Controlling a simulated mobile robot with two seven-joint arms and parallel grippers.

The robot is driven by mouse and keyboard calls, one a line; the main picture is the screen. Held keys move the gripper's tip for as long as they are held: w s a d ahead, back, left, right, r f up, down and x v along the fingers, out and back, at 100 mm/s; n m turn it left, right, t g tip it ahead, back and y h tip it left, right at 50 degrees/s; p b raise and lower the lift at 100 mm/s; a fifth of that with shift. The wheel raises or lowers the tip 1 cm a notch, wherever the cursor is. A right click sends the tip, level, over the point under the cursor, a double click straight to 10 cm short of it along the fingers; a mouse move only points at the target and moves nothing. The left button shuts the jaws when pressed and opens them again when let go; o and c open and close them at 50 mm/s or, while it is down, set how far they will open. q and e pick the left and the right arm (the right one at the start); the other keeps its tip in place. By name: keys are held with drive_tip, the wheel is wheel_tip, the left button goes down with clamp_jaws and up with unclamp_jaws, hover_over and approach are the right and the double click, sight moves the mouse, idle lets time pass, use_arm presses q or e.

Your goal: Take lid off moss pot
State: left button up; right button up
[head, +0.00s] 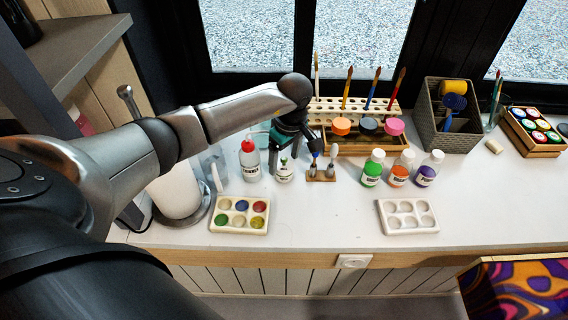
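My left gripper (298,143) points down over the back middle of the counter, just above and behind a small white bottle with green on its front (283,172). Its fingertips are small and partly hidden, so I cannot tell if they touch anything. No pot is readably marked moss. Lidded pots with an orange lid (341,126), a dark lid (369,126) and a pink lid (394,126) stand in a wooden tray right of the gripper. A green-filled bottle with a white cap (372,168) stands in front of them. My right gripper is not in view.
A red-capped bottle (249,160) stands left of the gripper, and a small wooden stand (321,178) to its right. Orange (400,170) and purple (427,170) bottles stand farther right. A filled palette (240,228) and an empty one (408,230) lie in front. The counter between the palettes is clear.

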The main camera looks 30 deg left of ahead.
sight(288, 164)
use_arm(q)
drive_tip(key=c, duration=1.1)
drive_tip(key=shift+w+d+r, duration=0.25)
drive_tip(key=shift+d+r, duration=0.05)
drive_tip(key=shift+r, duration=0.05)
wheel_tip(288, 164, up, 11)
drive_tip(key=w+d+b, duration=0.1)
drive_tip(key=w+d, duration=0.4)
drive_tip(key=d, duration=0.3)
drive_tip(key=w+d+b, duration=0.1)
drive_tip(key=w+d, duration=0.4)
drive_tip(key=d, duration=0.3)
drive_tip(key=shift+d+b, duration=0.15)
drive_tip(key=shift+b, duration=0.25)
